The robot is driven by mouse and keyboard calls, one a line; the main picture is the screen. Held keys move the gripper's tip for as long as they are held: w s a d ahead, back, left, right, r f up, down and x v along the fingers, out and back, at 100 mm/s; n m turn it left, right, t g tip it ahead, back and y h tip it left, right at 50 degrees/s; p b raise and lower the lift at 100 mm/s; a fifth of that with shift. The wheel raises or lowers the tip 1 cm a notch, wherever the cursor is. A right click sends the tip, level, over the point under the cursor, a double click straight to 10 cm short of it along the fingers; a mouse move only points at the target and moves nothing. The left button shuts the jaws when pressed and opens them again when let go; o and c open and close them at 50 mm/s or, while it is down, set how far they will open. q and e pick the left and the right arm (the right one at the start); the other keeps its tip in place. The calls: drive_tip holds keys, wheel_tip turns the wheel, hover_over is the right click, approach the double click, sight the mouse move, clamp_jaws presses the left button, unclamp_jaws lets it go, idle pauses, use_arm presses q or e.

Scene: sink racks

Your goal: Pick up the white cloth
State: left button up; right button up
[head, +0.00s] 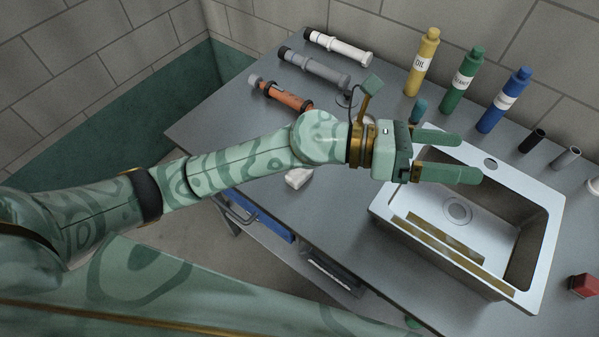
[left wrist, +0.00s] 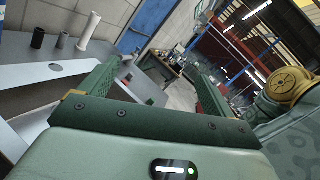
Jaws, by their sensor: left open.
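A small white folded thing, likely the white cloth (head: 298,178), lies on the grey table near its front edge in the head view. My left forearm passes just above it in the picture and may hide part of it. My left gripper (head: 467,157) is open and empty, with its green fingers over the sink's back left part, well to the right of the cloth. In the left wrist view the two fingers (left wrist: 155,75) stand apart with nothing between them, and I see no cloth there. My right gripper is not in view.
A metal sink (head: 380,207) is set in the table on the right. Yellow (head: 424,62), green (head: 462,80) and blue (head: 503,101) bottles stand behind it. White (head: 338,46), grey (head: 314,67) and orange (head: 286,97) tubes lie at the back left. A red block (head: 583,286) sits far right.

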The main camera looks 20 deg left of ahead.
use_arm(q)
wheel_tip(320, 180, down, 6)
drive_tip(key=s+m+g+y, duration=0.2)
drive_tip(key=m+g+y, duration=0.25)
drive_tip(key=m, duration=0.25)
drive_tip(key=m+t+y+b, duration=0.1)
drive_tip(key=m+t+y, duration=0.25)
drive_tip(key=y, duration=1.15)
hover_over(303, 174)
drive_tip(key=shift+m+g, duration=0.25)
drive_tip(key=shift+g, duration=0.05)
drive_tip(key=f, duration=1.7)
drive_tip(key=shift+d, duration=0.4)
drive_tip(key=f, duration=0.6)
drive_tip(key=shift+w+a+f+b, duration=0.1)
drive_tip(key=shift+a+f+b, duration=0.05)
drive_tip(key=shift+a+b, duration=0.25)
drive_tip(key=c, duration=1.1)
